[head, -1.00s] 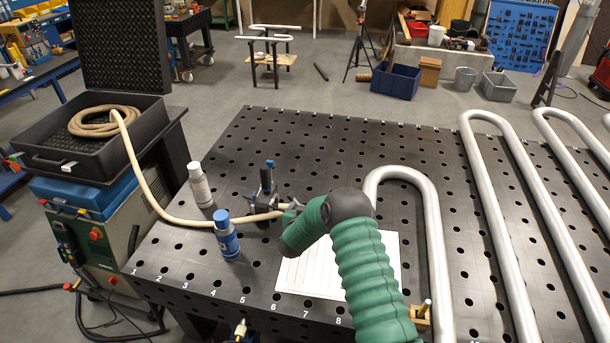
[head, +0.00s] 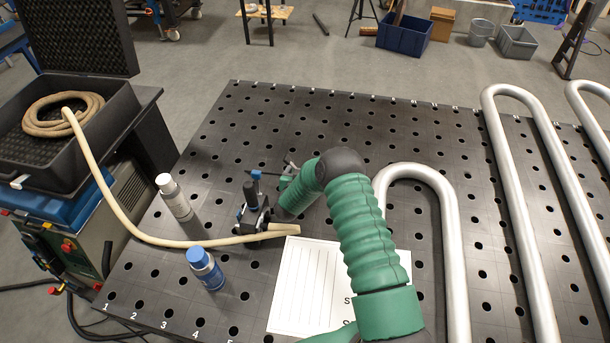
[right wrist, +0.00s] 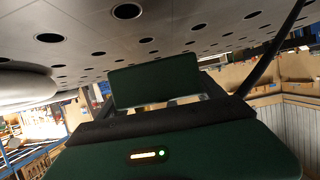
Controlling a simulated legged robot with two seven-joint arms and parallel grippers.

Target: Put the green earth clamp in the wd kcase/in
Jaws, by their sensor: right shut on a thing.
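The case (head: 50,172) stands open at the left on the welding machine, with its dark foam lid raised and a coil of beige hose inside. My right arm, in green sleeves, comes in from the bottom right. My right gripper (head: 286,176) is above the perforated table, just behind and right of a black-and-blue fixture. It is shut on a small green piece, seemingly the green earth clamp (right wrist: 155,82), which shows in the right wrist view as a dark green block between the dark fingers. Its grip is mostly hidden in the head view. My left gripper is out of view.
The beige hose (head: 125,222) runs from the case to the black-and-blue fixture (head: 252,208). A white-capped bottle (head: 175,200) and a blue-capped bottle (head: 206,270) stand nearby. A white sheet (head: 300,285) lies under my arm. Bent silver pipes (head: 452,240) fill the table's right side.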

